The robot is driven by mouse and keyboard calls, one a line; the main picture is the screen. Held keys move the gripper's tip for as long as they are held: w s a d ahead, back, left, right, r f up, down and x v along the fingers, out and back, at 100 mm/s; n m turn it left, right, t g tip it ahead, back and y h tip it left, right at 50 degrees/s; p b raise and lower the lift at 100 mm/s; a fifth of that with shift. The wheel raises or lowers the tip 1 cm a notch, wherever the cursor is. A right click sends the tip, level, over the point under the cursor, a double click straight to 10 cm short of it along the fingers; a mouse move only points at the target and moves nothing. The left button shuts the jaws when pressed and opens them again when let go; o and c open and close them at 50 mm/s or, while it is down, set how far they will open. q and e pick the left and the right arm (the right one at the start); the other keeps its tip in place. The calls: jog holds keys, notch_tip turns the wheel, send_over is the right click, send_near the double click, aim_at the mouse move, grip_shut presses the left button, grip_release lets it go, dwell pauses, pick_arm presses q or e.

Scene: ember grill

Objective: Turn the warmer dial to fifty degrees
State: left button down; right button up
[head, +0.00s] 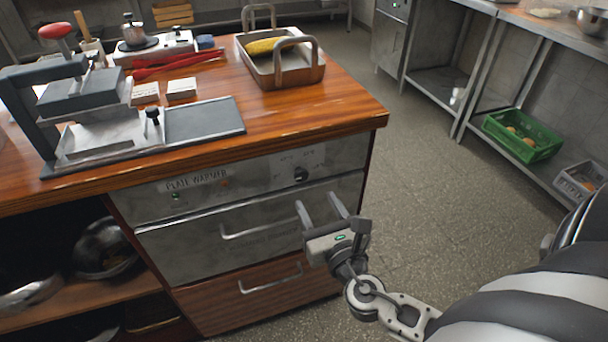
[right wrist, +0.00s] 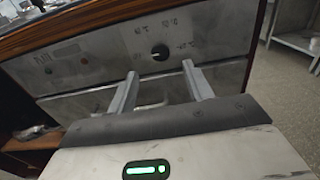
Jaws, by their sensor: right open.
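The plate warmer (head: 215,198) is a steel front panel set into the wooden counter. Its dark round dial (head: 301,174) is at the panel's right side, with small markings around it too small to read in the head view. The dial also shows in the right wrist view (right wrist: 160,53), with a light pointer mark and blurred numbers around it. My right gripper (head: 322,204) is open and empty, in front of the panel just below and right of the dial, apart from it. In the right wrist view its two fingers (right wrist: 160,75) point toward the panel below the dial. My left gripper is not seen.
Drawer handles (head: 260,230) stick out below the panel. A roasting pan (head: 285,70) with corn, a press (head: 80,110) and a hot plate (head: 150,47) stand on the counter (head: 340,113). The floor to the right is clear up to the shelves with a green crate (head: 522,147).

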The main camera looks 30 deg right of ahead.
aim_at(302, 176)
jog(key=x, duration=0.8)
jog(key=shift+w+p, duration=0.25)
jog(key=shift+p, duration=0.1)
jog(key=c, duration=0.9)
